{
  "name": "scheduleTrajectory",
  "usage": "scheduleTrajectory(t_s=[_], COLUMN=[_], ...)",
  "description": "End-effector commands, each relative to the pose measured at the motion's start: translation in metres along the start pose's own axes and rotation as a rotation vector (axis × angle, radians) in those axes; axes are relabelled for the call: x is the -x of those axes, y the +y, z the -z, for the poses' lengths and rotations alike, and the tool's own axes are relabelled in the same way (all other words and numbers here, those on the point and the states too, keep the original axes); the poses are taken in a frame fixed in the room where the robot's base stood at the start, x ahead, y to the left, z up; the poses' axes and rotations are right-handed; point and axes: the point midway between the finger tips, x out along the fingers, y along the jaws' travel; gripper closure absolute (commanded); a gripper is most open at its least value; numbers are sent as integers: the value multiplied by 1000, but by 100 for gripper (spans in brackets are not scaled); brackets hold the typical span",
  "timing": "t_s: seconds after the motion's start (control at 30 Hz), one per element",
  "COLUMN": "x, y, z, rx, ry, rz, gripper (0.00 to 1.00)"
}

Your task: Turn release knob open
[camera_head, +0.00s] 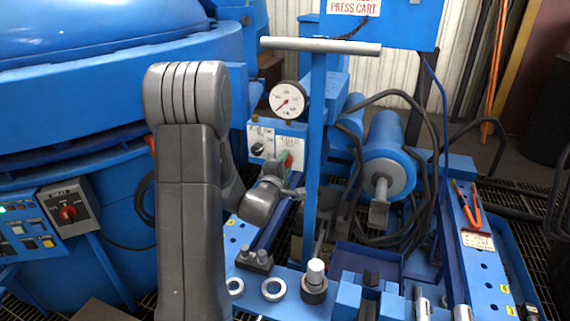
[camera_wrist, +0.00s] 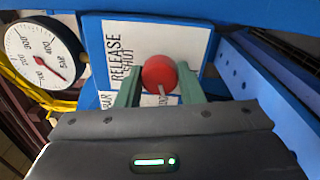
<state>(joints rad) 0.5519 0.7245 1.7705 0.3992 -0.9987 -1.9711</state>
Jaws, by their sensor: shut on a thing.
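The release knob (camera_wrist: 159,72) is a round red knob on a white label plate (camera_wrist: 183,38) reading "RELEASE" and "SHUT". In the wrist view the plate's text appears turned sideways. My gripper (camera_wrist: 160,84) has one green finger on each side of the knob and is shut on it. A short pale pointer shows at the knob's near edge; the rest of the label there is hidden by the knob and fingers. In the head view my gripper (camera_head: 288,163) reaches the blue control box, with the knob only partly visible among the fingers.
A pressure gauge (camera_head: 287,99) sits above the control box, left of the knob in the wrist view (camera_wrist: 43,55). A black selector (camera_head: 258,149) is beside my gripper. A blue T-handle post (camera_head: 317,130) stands close right. Black hoses and a blue cylinder (camera_head: 388,160) lie further right.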

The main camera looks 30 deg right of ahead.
Motion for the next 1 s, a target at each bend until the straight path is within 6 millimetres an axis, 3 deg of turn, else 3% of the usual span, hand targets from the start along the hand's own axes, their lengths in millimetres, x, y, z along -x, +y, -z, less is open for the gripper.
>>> scheduleTrajectory(t_s=[0.27,0.3,0.4,0.77,1.0], x=[0,0,0,4,42], y=[0,0,0,0,0], z=[0,0,0,0,1], rx=[1,1,0,0,1], ry=[1,1,1,1,3], rz=[0,0,0,1,2], gripper=[89,64,45,45,45])
